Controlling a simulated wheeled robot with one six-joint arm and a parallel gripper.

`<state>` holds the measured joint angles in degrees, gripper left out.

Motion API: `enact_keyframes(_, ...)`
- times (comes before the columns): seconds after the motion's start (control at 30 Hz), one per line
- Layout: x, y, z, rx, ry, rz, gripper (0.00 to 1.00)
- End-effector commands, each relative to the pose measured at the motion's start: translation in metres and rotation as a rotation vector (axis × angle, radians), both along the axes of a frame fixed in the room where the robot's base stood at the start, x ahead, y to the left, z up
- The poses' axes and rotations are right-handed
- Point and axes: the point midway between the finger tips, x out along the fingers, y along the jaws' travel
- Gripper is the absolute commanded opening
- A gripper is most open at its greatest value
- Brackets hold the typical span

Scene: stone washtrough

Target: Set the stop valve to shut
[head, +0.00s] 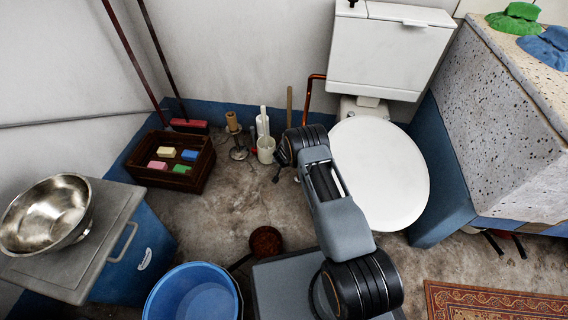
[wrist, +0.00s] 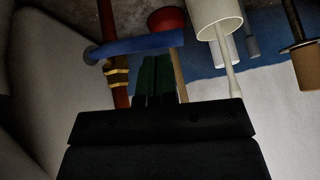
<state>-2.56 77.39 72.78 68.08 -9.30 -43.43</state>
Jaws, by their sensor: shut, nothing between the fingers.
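The stop valve sits on a copper-red pipe with brass fittings (wrist: 116,76) in the wrist view. Its blue lever (wrist: 138,44) lies across the pipe, roughly square to it. My gripper (wrist: 156,62) is shut and empty, its dark fingers beside the pipe. The fingertips are close to the lever's free part; I cannot tell whether they touch it. In the head view the upper pipe (head: 308,95) shows beside the toilet, but my arm hides the valve and my fingers are not clear.
A red plunger (wrist: 168,18) with a wooden stick and a white brush holder (wrist: 220,18) stand close by the valve. The toilet lid (head: 385,175) is right of my arm. A crate (head: 150,180), blue bucket (head: 192,295) and brown pan (head: 266,241) stand on the floor.

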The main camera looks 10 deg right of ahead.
Motion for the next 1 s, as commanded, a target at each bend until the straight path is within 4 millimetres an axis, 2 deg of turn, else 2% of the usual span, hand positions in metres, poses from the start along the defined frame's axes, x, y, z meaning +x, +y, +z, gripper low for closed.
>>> enact_keyframes(0.47, -0.001, 0.001, -0.005, 0.001, 0.0, -0.001, 0.0)
enact_keyframes(0.67, -0.001, 0.006, -0.023, 0.001, 0.002, 0.0, 0.0)
enact_keyframes(1.0, -0.002, 0.008, -0.025, 0.002, 0.004, 0.002, 0.0)
